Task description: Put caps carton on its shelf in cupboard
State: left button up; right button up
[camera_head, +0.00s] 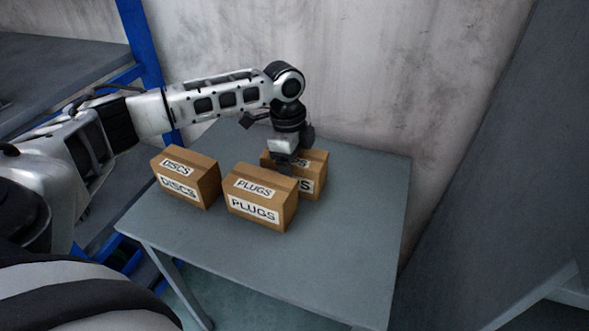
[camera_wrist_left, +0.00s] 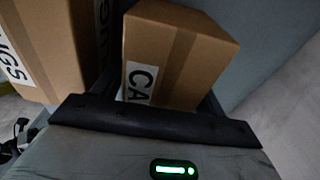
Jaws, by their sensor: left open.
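The caps carton (camera_head: 317,168) is a brown box at the back right of the group on the grey table (camera_head: 350,240). In the head view its labels are partly hidden by my gripper and the plugs carton, with only the last letters showing. In the left wrist view the caps carton (camera_wrist_left: 195,55) shows a white label starting "CA". My left gripper (camera_head: 286,166) is open and points down at the carton's top from above. In the left wrist view the carton lies in front of the dark gripper bar (camera_wrist_left: 155,122), apparently between the fingers. Contact cannot be told. My right gripper is not in view. The cupboard is not identifiable.
The plugs carton (camera_head: 258,212) stands close in front of the caps carton, and the discs carton (camera_head: 188,183) stands to the left. A blue-framed shelf unit (camera_head: 142,45) is at the left. A stained wall (camera_head: 400,70) rises behind. The table's right side is clear.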

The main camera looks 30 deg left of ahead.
pick_arm(q)
jog(key=c, duration=1.1)
notch_tip(320, 180, up, 9)
jog(key=shift+r+p, duration=0.2)
jog(key=shift+p, duration=0.5)
jog(key=shift+r, duration=0.35)
jog(key=shift+s+d+r+n+p, duration=0.15)
jog(key=shift+s+d+n+p, duration=0.15)
jog(key=shift+d+n, duration=0.3)
jog(key=s+d+n+p, duration=0.1)
jog(key=s+d+n, duration=0.1)
jog(key=d+n, duration=0.1)
jog(key=s+d+r+n+y+p, duration=0.1)
jog(key=s+d+n, duration=0.2)
jog(key=n, duration=0.3)
jog(key=s+d+r+n+t+p, duration=0.1)
jog(key=s+d+n, duration=0.2)
jog(key=d+n, duration=0.1)
jog(key=shift+s+d+n, duration=0.1)
jog(key=shift+s+n, duration=0.15)
jog(key=shift+n, duration=0.25)
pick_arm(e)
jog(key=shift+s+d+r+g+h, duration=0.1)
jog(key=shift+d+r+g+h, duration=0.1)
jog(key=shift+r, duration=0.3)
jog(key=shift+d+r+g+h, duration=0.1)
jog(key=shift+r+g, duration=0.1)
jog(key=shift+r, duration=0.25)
